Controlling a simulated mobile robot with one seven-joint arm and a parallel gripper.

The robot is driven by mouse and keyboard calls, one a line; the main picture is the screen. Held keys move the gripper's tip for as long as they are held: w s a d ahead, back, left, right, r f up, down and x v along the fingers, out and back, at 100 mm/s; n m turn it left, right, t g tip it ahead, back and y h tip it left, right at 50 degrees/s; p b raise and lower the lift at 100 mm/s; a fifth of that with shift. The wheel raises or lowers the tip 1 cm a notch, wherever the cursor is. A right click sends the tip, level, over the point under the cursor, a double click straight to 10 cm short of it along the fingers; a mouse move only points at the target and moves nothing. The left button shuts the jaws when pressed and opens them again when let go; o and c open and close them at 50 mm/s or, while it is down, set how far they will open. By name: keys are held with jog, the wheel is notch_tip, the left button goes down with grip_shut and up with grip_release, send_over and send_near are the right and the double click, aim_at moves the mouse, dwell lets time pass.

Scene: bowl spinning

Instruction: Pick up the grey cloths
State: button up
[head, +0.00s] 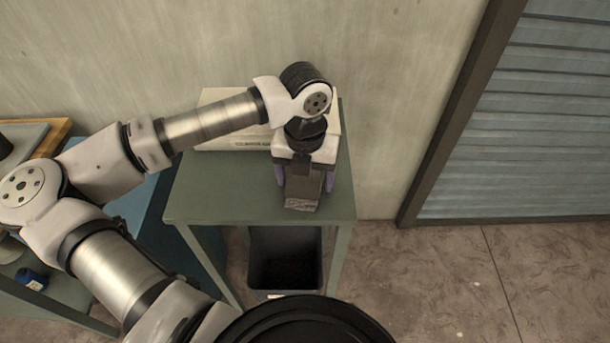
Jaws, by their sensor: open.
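The grey cloths (302,204) lie near the front middle of the green table (205,200), as a small folded stack. My gripper (304,183) points down over them from behind. Its two purple-tinted fingers are apart, one at each side of the stack's back part. The gripper is open. My wrist hides the far end of the cloths, and I cannot tell whether the fingertips touch the cloths or the tabletop.
A white box (232,137) with printing sits at the table's back against the wall. A dark bin (286,262) stands under the table. Another table with a blue item (32,279) is at left. The tabletop left of the cloths is clear.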

jog(key=c, duration=1.1)
